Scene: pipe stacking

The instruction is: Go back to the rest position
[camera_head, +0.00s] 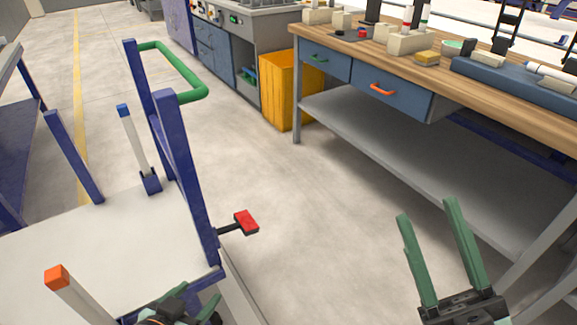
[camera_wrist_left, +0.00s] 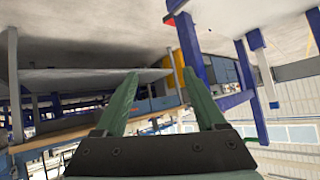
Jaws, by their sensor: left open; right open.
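My right gripper (camera_head: 427,208) is at the lower right of the head view, with its two green fingers apart and nothing between them. My left gripper (camera_head: 204,298) is at the bottom edge of the head view, partly cut off, beside the cart. In the left wrist view my left gripper (camera_wrist_left: 160,74) shows its two green fingers spread, with nothing between them. A white pipe with an orange end (camera_head: 75,292) stands upright at the cart's near side. A white pipe with a blue end (camera_head: 134,139) stands in a blue holder on the cart.
The cart (camera_head: 100,235) has blue posts, a green handle (camera_head: 188,65) and a red pedal (camera_head: 246,222). A workbench (camera_head: 452,88) with drawers and a lower shelf stands at the right. A yellow bin (camera_head: 288,90) is beside it. The floor (camera_head: 310,215) between cart and bench is clear.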

